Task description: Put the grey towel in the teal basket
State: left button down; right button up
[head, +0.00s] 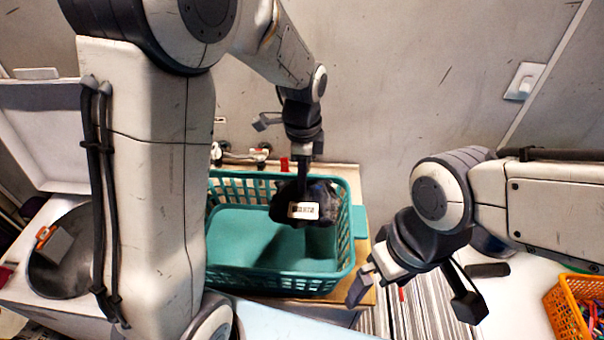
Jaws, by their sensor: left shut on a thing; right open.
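The grey towel (290,212), a dark crumpled bundle with a white label, hangs from my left gripper (303,182). That gripper is shut on it, and its fingertips are partly hidden by the cloth. The towel is over the right half of the teal basket (359,222), within its rim as seen from above. A shadow lies on the basket's floor below it; I cannot tell how far apart they are. The basket's left end is hidden behind my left arm. My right gripper (415,298) is open and empty, to the right of the basket's near right corner.
The basket stands on a wooden surface (362,295) against the wall, with taps (262,153) behind it. A white washer with an open lid (38,125) is at left. An orange basket (567,312) with colourful things is at lower right. A striped mat (430,312) lies below.

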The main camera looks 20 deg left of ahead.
aim_at(303, 198)
pick_arm(q)
notch_tip(303, 198, down, 16)
jog(key=b, duration=1)
jog(key=shift+b, duration=0.3)
jog(key=c, duration=0.7)
grip_release()
jog(key=shift+o, duration=0.2)
notch_tip(303, 198, up, 9)
jog(key=p, duration=0.8)
jog(key=shift+r, duration=0.1)
jog(key=shift+s, duration=0.1)
